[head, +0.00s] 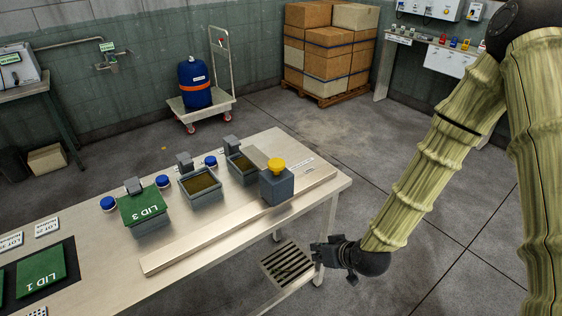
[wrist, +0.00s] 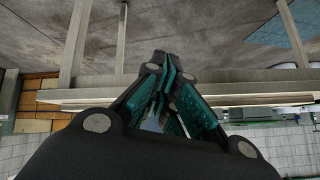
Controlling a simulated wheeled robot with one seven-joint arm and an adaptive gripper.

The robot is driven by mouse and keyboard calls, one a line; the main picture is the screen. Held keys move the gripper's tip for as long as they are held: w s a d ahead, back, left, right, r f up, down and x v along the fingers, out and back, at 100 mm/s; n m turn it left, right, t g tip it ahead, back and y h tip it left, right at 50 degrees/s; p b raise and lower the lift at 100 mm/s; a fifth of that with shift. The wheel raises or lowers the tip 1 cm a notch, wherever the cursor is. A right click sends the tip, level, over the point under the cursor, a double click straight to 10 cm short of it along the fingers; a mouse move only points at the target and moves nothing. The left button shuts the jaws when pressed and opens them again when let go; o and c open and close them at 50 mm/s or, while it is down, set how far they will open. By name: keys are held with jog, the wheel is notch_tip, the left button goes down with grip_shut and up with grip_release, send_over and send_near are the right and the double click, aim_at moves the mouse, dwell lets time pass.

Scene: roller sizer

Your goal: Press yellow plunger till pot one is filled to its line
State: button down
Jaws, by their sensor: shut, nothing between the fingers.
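The yellow plunger (head: 276,164) is a round knob on top of a grey block (head: 276,188) near the right end of the steel table. Two open grey pots stand left of it: one (head: 241,168) right beside the block and another (head: 203,200) further left, each with dark yellowish contents. Which is pot one, and any fill line, I cannot tell. A third pot is covered by a green lid marked LID 3 (head: 143,206). My gripper (head: 322,252) is off the table's right end, below and right of the plunger, not touching it. Its fingers (wrist: 165,75) are closed together and empty in the wrist view.
A raised metal rail (head: 205,243) runs along the table in front of the pots. A green lid marked LID 1 (head: 40,278) lies on a dark mat at the left. Blue caps (head: 108,203) stand behind the pots. Open floor lies right of the table.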

jog(key=w+a+r+n+t+y, duration=0.1)
jog(key=w+r, duration=0.3)
jog(key=r, duration=0.4)
jog(key=w+a+r+n+t+y+b, duration=0.1)
jog(key=w+r, duration=0.3)
jog(key=r, duration=0.5)
jog(key=w+a+r+n+t+y+b, duration=0.1)
jog(key=w+a+r+n+t+y, duration=0.1)
jog(key=w+r, duration=0.3)
notch_tip(320, 180, up, 3)
jog(key=shift+a+r+t, duration=0.15)
jog(key=shift+a+t, duration=0.25)
jog(key=shift+t, duration=0.1)
jog(key=shift+w+a, duration=0.1)
jog(key=p, duration=0.3)
send_over(280, 166)
jog(key=shift+d+f, duration=0.2)
jog(key=shift+f, duration=0.95)
jog(key=shift+w+a+f, duration=0.1)
jog(key=shift+a+f, duration=0.05)
jog(key=shift+f, duration=0.6)
jog(key=shift+f+p, duration=0.6)
jog(key=shift+f, duration=0.75)
